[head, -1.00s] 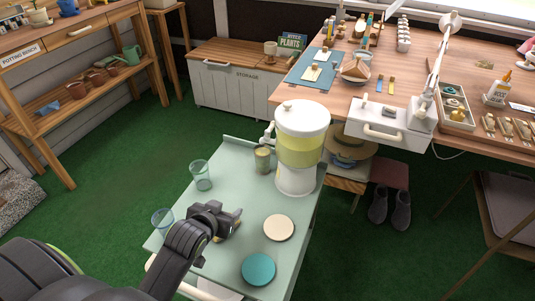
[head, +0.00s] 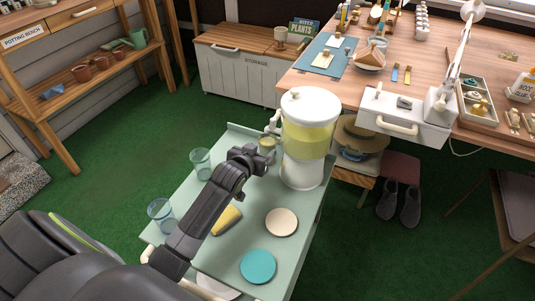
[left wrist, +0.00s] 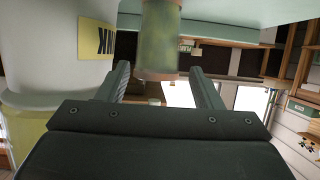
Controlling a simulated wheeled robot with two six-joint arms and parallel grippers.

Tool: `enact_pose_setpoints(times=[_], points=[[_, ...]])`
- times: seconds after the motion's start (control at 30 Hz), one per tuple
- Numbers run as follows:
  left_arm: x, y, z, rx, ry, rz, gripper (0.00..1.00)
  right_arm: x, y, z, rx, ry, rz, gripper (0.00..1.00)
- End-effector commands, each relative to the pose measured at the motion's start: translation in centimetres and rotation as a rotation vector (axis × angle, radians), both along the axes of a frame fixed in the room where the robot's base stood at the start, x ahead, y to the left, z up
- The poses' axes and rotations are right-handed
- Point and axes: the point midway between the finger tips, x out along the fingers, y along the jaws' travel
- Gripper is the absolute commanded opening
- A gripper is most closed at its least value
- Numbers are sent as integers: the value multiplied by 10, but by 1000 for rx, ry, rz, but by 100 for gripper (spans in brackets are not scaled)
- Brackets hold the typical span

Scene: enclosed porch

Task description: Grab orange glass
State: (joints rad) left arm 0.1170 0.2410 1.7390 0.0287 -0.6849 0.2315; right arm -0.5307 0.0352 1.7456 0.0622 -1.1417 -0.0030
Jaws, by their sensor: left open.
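The amber-tinted glass (head: 267,147) stands on the green cart top beside the drink dispenser, near its spigot; I take it as the orange glass. My left gripper (head: 259,159) is in front of it and hides its lower part. In the left wrist view, which looks upside down, the glass (left wrist: 158,40) appears between and just beyond the two open fingers (left wrist: 160,73). The fingers are not closed on it. The drink dispenser (head: 308,140), white with yellow liquid, stands right of the gripper. My right gripper is not in view.
Two clear bluish glasses (head: 200,163) (head: 161,212) stand along the cart's left side. A yellow item (head: 226,220), a cream disc (head: 281,222) and a teal disc (head: 258,266) lie on the cart top (head: 234,249). A wooden workbench (head: 440,62) is behind right.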

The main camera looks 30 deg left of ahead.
Motion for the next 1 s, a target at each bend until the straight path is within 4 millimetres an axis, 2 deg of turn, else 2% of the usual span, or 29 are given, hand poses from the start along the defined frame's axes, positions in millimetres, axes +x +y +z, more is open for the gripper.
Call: enact_pose_setpoints(times=[0.27, 0.63, 0.97, 1.0], points=[[14, 1, -6, 0, 0, 0, 60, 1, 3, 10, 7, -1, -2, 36], [52, 1, -22, 1, 1, 0, 60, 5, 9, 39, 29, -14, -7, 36], [57, 1, -22, 1, 0, 0, 60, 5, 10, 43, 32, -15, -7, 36], [57, 1, -22, 1, 0, 0, 55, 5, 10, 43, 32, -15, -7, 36]])
